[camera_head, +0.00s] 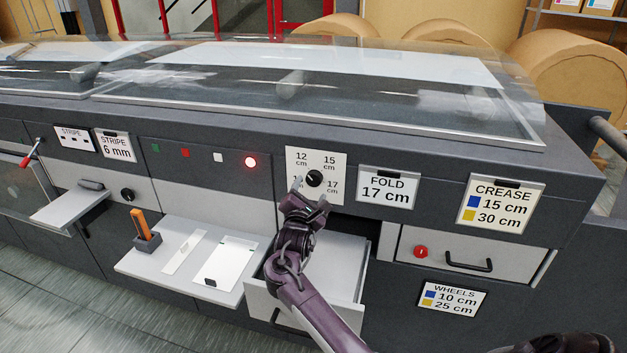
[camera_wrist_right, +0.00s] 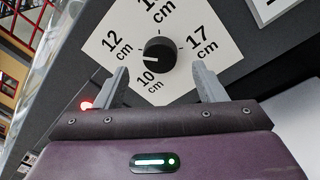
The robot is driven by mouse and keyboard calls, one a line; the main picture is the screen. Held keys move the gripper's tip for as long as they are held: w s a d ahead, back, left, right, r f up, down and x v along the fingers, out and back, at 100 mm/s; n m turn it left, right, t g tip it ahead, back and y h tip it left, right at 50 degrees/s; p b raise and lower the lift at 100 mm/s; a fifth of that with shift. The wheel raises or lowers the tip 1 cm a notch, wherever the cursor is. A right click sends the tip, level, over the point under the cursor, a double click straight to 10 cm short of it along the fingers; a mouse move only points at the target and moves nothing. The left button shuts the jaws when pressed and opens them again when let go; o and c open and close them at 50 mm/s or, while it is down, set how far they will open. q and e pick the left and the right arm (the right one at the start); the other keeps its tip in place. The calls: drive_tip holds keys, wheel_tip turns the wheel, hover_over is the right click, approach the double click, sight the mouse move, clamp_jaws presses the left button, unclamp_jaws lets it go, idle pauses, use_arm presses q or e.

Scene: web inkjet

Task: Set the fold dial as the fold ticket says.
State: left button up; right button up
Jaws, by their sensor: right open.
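The fold dial is a black round knob (camera_head: 314,178) on a white square plate (camera_head: 335,160) marked 12, 15, 17 and 10 cm. In the wrist view, the knob (camera_wrist_right: 160,53) shows a pale mark on its left side, between the 12 cm and 10 cm labels. The fold ticket (camera_head: 387,188) right of the plate reads 17 cm. My right gripper (camera_head: 310,193) is open just in front of the dial. In the wrist view, its fingers (camera_wrist_right: 160,74) stand apart below the knob, with nothing between them. My left gripper is not in view.
An open drawer (camera_head: 350,255) lies below the dial, behind my right arm. A shelf (camera_head: 140,262) with cards and an orange tool (camera_head: 141,224) is to its left. A red lamp (camera_head: 250,161) glows left of the dial. Crease (camera_head: 500,204) and wheels (camera_head: 451,299) tickets are to the right.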

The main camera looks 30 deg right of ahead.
sight(314, 181)
drive_tip(key=x, duration=0.3)
drive_tip(key=shift+w+d, duration=0.5)
drive_tip(key=shift+w+d+f, duration=0.1)
drive_tip(key=c, duration=1)
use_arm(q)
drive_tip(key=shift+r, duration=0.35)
